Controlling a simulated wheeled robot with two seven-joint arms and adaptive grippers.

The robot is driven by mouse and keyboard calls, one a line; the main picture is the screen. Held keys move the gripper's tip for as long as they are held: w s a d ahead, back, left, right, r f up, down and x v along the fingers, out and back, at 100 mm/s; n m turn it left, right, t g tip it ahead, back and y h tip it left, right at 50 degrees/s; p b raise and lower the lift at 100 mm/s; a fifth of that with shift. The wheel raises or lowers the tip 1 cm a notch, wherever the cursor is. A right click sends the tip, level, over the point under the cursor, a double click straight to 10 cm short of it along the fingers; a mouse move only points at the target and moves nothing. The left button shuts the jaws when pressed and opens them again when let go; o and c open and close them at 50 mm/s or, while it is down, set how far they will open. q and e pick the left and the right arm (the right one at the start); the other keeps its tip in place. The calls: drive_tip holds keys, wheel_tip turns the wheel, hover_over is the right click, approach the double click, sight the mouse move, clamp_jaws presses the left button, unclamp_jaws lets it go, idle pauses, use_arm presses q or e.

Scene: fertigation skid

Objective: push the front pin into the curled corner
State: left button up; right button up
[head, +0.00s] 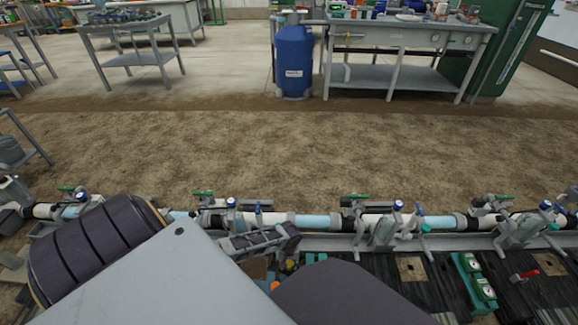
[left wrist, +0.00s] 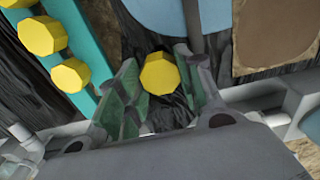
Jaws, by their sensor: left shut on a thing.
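My left gripper (left wrist: 157,58) points down in the left wrist view, its two green-padded fingers on either side of a yellow eight-sided pin head (left wrist: 159,77). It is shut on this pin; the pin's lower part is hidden. A teal strip (left wrist: 92,45) at the left carries several more yellow pins (left wrist: 70,75). I cannot make out a curled corner. In the head view my own arm hides most of the work spot. My right gripper is not in view.
Pipework with green- and blue-handled valves (head: 398,206) runs across the bench's far side. A teal block with round dials (head: 475,275) stands on the dark slatted top at the right. A blue round surface (left wrist: 180,15) lies beyond the fingers. Bare floor lies behind the pipes.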

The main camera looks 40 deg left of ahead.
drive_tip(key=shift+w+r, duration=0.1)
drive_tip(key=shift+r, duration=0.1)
use_arm(q)
drive_tip(key=shift+p, duration=0.3)
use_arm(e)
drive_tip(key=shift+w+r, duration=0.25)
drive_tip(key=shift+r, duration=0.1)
use_arm(q)
drive_tip(key=shift+f, duration=0.15)
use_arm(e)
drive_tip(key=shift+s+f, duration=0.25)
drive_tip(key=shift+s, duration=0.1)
use_arm(q)
drive_tip(key=shift+f, duration=0.35)
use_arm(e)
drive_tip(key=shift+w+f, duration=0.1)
use_arm(q)
drive_tip(key=o, duration=1.1)
drive_tip(key=shift+c, duration=0.2)
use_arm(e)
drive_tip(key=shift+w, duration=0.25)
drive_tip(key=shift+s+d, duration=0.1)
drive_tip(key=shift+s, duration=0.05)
